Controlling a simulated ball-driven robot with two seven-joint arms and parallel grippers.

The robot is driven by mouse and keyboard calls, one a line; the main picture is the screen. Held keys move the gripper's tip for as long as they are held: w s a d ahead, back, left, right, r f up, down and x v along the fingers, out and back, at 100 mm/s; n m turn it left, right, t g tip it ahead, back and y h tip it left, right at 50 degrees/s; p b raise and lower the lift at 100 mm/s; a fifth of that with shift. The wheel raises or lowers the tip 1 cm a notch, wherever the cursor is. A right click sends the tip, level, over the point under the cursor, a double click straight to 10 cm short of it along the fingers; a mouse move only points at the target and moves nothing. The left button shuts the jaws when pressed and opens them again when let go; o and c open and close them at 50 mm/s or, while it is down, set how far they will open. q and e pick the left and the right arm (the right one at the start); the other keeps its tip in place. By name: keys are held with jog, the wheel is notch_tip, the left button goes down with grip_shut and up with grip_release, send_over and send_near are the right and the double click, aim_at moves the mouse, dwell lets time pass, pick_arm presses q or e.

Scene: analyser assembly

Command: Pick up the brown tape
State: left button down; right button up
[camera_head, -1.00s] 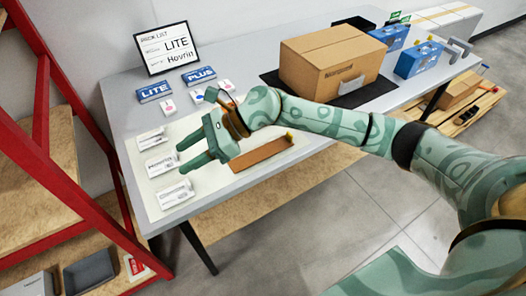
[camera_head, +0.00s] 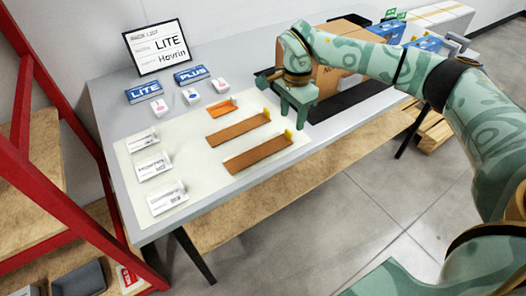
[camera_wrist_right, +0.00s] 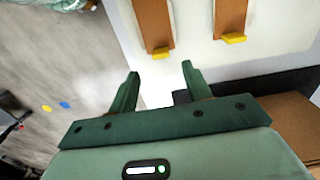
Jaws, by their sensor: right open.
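Two long brown strips with yellow ends lie on the white mat (camera_head: 200,165): an upper one (camera_head: 238,131) and a lower one (camera_head: 258,154). A shorter orange strip (camera_head: 222,109) lies above them. I cannot tell which of these, if any, is the brown tape. My right gripper (camera_head: 291,124) points down near the yellow ends, at the mat's right side. In the right wrist view my right gripper (camera_wrist_right: 160,82) is open with nothing between its fingers. Two brown strips, one at the left (camera_wrist_right: 154,22) and one at the right (camera_wrist_right: 230,17), lie beyond the fingertips. My left gripper is not in view.
A cardboard box (camera_head: 326,82) stands on a black mat (camera_head: 345,98), partly hidden behind my right arm. Blue LITE (camera_head: 145,92) and PLUS (camera_head: 190,76) boxes, small white packs and a framed sign (camera_head: 157,48) stand at the back left. A red shelf frame (camera_head: 60,150) is at left.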

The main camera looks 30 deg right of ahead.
aim_at(288, 132)
jog(key=f+b, duration=0.1)
jog(key=f, duration=0.3)
jog(key=f+b, duration=0.1)
jog(key=f, duration=0.1)
jog(key=shift+w+a+b, duration=0.1)
jog(key=shift+a+b, duration=0.25)
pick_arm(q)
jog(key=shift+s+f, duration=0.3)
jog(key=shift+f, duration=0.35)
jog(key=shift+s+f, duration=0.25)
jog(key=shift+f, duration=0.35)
pick_arm(e)
jog(key=shift+r, duration=0.1)
jog(key=c, duration=1.1)
